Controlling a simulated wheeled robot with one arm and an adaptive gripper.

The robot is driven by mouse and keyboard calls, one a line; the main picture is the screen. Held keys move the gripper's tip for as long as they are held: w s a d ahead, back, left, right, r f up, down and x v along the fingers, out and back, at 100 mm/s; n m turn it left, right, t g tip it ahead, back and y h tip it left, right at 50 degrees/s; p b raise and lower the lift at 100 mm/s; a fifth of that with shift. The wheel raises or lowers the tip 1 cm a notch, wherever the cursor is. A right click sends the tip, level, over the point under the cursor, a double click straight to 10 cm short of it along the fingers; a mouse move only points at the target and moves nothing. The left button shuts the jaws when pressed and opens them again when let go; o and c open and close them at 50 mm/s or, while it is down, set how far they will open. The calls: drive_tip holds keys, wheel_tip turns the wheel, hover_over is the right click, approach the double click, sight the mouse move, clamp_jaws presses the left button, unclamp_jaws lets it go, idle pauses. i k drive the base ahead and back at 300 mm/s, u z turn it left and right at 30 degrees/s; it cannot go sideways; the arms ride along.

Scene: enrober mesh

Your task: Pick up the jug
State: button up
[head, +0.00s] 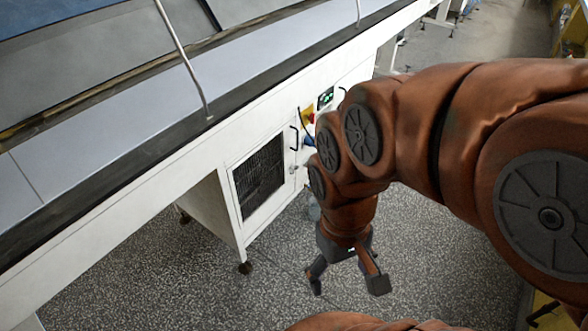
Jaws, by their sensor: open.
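My gripper (346,284) hangs downward at the end of my arm, with its two dark fingers spread apart and nothing between them. It is above the speckled grey floor, to the right of the white machine. I cannot clearly make out the jug.
The long white machine (110,215) runs diagonally across the left, with a belt on top, metal rails and a vented cabinet (258,184) below. A control panel (326,98) is on its side. Speckled floor (200,290) is clear in front. Yellow structures stand at the right edge.

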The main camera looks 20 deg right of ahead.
sight(314, 208)
drive_tip(key=z, duration=1.9)
drive_tip(key=i, duration=1.25)
drive_tip(key=u, duration=2.5)
